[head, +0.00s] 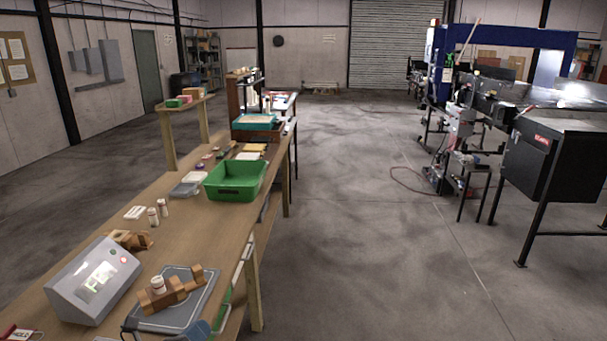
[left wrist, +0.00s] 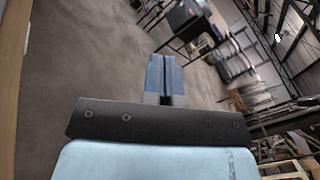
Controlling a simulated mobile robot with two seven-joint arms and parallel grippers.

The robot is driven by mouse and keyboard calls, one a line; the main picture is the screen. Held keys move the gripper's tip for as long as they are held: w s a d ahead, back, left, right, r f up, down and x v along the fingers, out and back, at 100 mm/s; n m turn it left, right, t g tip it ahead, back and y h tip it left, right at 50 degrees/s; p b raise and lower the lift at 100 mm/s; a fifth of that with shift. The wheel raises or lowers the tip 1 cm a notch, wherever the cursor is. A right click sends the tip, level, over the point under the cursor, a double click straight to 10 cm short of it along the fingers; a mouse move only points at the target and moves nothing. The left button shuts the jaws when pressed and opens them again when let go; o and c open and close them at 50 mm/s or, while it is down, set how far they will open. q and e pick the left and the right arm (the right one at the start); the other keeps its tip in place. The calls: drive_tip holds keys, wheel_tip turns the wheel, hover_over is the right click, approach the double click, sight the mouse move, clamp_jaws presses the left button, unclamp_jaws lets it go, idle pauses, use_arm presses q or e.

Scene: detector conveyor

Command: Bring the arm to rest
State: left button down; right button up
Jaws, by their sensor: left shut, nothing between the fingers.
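My left gripper (left wrist: 163,76) shows in the left wrist view, its two blue fingers together with nothing between them. Beyond the fingers is bare concrete floor, and they touch nothing that I can see. My right gripper is in neither view.
A black cabinet (head: 539,160) stands at right.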

use_arm(q)
drive_tip(key=s+a+f+n+g+y, duration=0.2)
drive_tip(key=s+f+n+g+y, duration=0.15)
drive_tip(key=s+n, duration=0.7)
drive_tip(key=s+a+f+n+g+y, duration=0.15)
drive_tip(key=s+n+g, duration=0.35)
drive_tip(key=s+n, duration=0.5)
drive_tip(key=s+a+f+n+g+y, duration=0.1)
drive_tip(key=s+f+n+g+y, duration=0.25)
drive_tip(key=s+n, duration=0.65)
drive_tip(key=w+d+f+t+h, duration=0.1)
drive_tip(key=w+d+f+t, duration=0.2)
drive_tip(key=w+f, duration=0.1)
drive_tip(key=w+d+f+t+h+p, duration=0.1)
drive_tip(key=w+d+f+t+h, duration=0.1)
drive_tip(key=f, duration=0.5)
drive_tip(key=shift+w+d+f+t, duration=0.2)
drive_tip(key=shift+w+d+t, duration=0.4)
drive_tip(key=shift+w+t, duration=0.25)
drive_tip(key=shift+n, duration=0.25)
